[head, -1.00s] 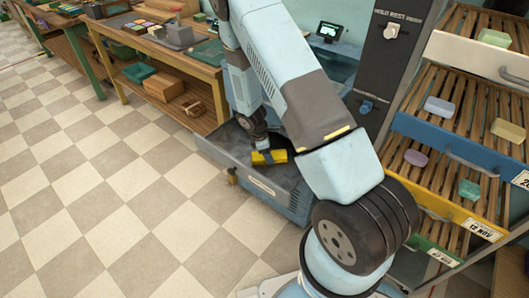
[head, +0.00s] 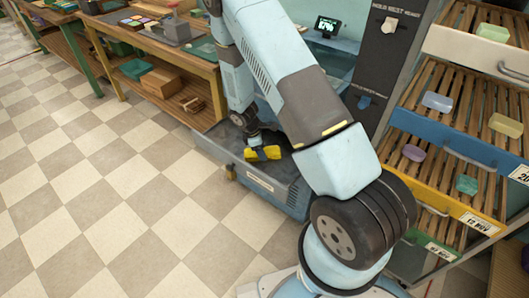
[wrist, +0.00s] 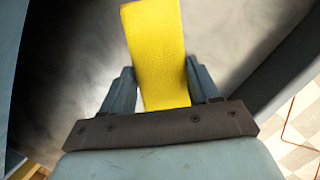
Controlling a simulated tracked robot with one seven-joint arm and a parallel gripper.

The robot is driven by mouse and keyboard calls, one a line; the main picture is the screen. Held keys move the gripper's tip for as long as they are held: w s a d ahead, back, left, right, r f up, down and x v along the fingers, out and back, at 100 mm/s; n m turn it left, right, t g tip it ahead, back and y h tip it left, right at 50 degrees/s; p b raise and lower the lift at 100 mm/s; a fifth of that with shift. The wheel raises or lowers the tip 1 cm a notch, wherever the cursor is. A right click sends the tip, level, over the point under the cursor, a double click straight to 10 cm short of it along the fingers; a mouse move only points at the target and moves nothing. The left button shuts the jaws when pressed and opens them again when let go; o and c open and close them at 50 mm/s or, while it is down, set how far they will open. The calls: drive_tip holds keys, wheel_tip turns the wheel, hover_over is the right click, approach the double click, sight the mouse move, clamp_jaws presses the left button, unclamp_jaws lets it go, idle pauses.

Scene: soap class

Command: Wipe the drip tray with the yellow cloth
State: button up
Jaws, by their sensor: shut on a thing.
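The yellow cloth (head: 272,153) is gripped low over the grey drip tray (head: 222,138), close to the tray's front edge. My gripper (wrist: 158,68) is shut on it. In the wrist view the cloth (wrist: 155,35) stands out as a flat yellow strip between the two fingers, over the tray's scuffed grey floor (wrist: 75,60). Paler, cloudy patches show on that floor. I cannot tell whether the cloth's underside touches the tray. My arm hides the right part of the tray in the head view.
A slatted soap rack (head: 480,100) with several soaps stands close on the right. A wooden workbench (head: 190,62) with boxes runs to the back left. A dark panel with switches (head: 385,60) rises behind the arm. The checkered floor (head: 110,200) in front is clear.

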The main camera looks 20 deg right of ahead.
sight(238, 140)
drive_tip(key=shift+w+a+f, duration=0.1)
drive_tip(key=shift+w+a, duration=0.8)
drive_tip(key=shift+w, duration=0.3)
drive_tip(key=shift+w+a, duration=0.9)
drive_tip(key=shift+w, duration=0.25)
drive_tip(key=shift+w+a+r, duration=0.1)
drive_tip(key=shift+w+a, duration=0.65)
drive_tip(key=shift+w, duration=0.35)
drive_tip(key=shift+w+a+r, duration=0.1)
drive_tip(key=shift+w+a, duration=0.65)
drive_tip(key=shift+w, duration=0.35)
drive_tip(key=shift+w+a+f, duration=0.1)
drive_tip(key=shift+w+a, duration=0.4)
drive_tip(key=shift+w, duration=0.2)
drive_tip(key=shift+w+a+f, duration=0.1)
drive_tip(key=shift+w+a, duration=0.4)
drive_tip(key=shift+w, duration=0.15)
drive_tip(key=shift+r, duration=0.1)
drive_tip(key=shift+r, duration=2.95)
drive_tip(key=shift+r, duration=0.15)
drive_tip(key=shift+r, duration=1.35)
